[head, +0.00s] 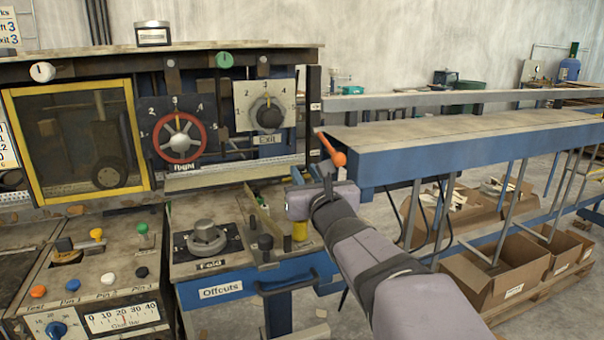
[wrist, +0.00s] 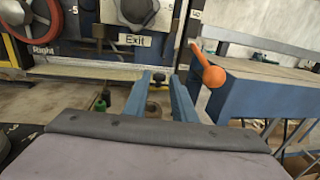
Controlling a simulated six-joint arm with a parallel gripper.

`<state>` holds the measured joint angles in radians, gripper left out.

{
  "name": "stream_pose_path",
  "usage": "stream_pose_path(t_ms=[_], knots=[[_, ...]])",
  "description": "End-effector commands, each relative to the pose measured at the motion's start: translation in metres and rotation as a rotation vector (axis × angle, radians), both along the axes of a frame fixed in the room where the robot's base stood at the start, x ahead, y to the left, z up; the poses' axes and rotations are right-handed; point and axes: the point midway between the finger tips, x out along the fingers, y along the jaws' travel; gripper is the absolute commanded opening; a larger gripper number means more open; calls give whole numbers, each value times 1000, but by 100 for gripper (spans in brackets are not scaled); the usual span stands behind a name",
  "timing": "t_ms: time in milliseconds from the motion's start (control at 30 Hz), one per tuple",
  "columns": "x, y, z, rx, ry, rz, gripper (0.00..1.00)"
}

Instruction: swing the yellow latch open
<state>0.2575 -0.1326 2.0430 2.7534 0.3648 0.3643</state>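No part is clearly recognisable as the yellow latch. My gripper (head: 312,178) is above the bench. In the wrist view its blue fingers (wrist: 158,88) stand apart with nothing held between them.
A red-rimmed wheel (head: 179,138) and the Exit dial (head: 269,114) are on the back panel. The Feed knob (head: 207,238) and the Offcuts drawer (head: 237,292) are left of my arm. A long blue-sided table (head: 450,160) stands close at right, with cardboard boxes (head: 490,275) below.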

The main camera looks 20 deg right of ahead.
Motion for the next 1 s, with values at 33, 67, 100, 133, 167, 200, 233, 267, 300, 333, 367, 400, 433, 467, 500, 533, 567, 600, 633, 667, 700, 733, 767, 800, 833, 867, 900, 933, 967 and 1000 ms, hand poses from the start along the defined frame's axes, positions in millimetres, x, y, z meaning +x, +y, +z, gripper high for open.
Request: stream_pose_path(t_ms=[33,67,100,133,167,200,233,267,300,333,367,400,433,467,500,533,567,600,633,667,700,733,767,800,833,867,900,933,967,1000], knots=[[-6,1,0,-1,-3,-1,24],[-9,1,-1,0,-2,0,24],[-13,2,0,-1,-2,0,24],[-16,2,0,0,-2,0,24],[-18,2,0,0,-2,0,24],[-20,3,0,0,-1,0,24],[-22,3,0,0,-1,0,24],[-23,3,0,0,0,0,24],[-25,3,0,0,0,0,24],[-25,3,0,0,0,0,24],[-26,3,0,0,0,0,24],[-26,3,0,0,0,0,24],[-26,3,0,0,0,0,24],[-26,3,0,0,0,0,24],[-26,3,0,0,1,0,24],[-26,3,0,0,1,0,24],[-26,3,0,0,0,0,24],[-26,3,0,0,0,0,24],[-26,3,0,0,0,0,22],[-26,3,0,0,0,0,14],[-26,3,1,0,0,0,5],[-26,3,2,0,0,-1,0],[-26,2,4,0,0,-2,0],[-27,1,7,0,0,-4,0],[-27,0,11,0,0,-6,0],[-27,-1,15,0,0,-9,0],[-27,-4,21,0,0,-13,0],[-28,-6,26,1,1,-18,0],[-28,-8,31,1,3,-22,0],[-28,-11,39,2,6,-28,0]])
